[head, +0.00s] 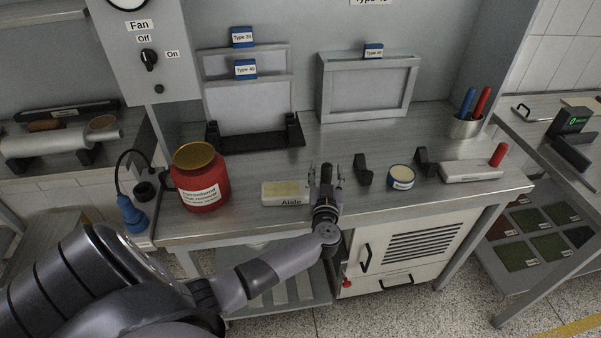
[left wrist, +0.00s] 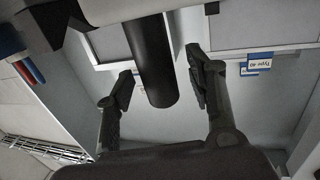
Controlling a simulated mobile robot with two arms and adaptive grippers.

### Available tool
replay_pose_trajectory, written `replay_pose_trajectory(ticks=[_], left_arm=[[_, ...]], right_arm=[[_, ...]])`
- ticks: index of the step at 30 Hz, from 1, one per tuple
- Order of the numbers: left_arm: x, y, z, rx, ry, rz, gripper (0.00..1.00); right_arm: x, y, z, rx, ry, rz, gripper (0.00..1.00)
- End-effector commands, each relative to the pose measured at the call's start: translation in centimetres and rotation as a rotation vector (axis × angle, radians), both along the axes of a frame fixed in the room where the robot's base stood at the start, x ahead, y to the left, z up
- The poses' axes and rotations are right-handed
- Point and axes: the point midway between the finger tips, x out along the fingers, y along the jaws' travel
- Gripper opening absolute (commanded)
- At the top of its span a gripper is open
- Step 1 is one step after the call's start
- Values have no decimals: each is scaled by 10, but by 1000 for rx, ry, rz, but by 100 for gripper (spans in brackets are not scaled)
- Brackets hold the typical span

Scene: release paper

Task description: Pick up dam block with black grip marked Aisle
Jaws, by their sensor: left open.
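The dam block marked Aisle (head: 286,193) is a pale block lying near the front edge of the workbench in the head view. Its black upright grip (head: 326,174) stands at its right end. My left gripper (head: 326,170) is open, with one finger on each side of the grip. In the left wrist view, the black grip (left wrist: 153,72) lies between the two spread fingers of the left gripper (left wrist: 160,76). A gap shows at both sides of it. A pale part of the block (left wrist: 112,9) shows at the top. My right gripper is not in view.
A red jar (head: 202,182) stands left of the block. Black holders (head: 363,169), a small round tin (head: 401,177) and a pale block with a red grip (head: 470,172) are to the right. Framed panels (head: 366,90) and a pen cup (head: 465,127) stand behind.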

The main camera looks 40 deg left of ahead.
Motion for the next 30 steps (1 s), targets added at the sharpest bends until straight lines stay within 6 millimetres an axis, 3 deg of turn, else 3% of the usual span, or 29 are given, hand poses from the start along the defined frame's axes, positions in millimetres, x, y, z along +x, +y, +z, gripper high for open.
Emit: replay_pose_trajectory(ticks=[8, 30], left_arm=[[4, 3, 0, -1, 1, 0, 50], [3, 2, 0, -1, 1, 0, 1]], right_arm=[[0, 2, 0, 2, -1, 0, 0], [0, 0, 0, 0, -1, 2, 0]])
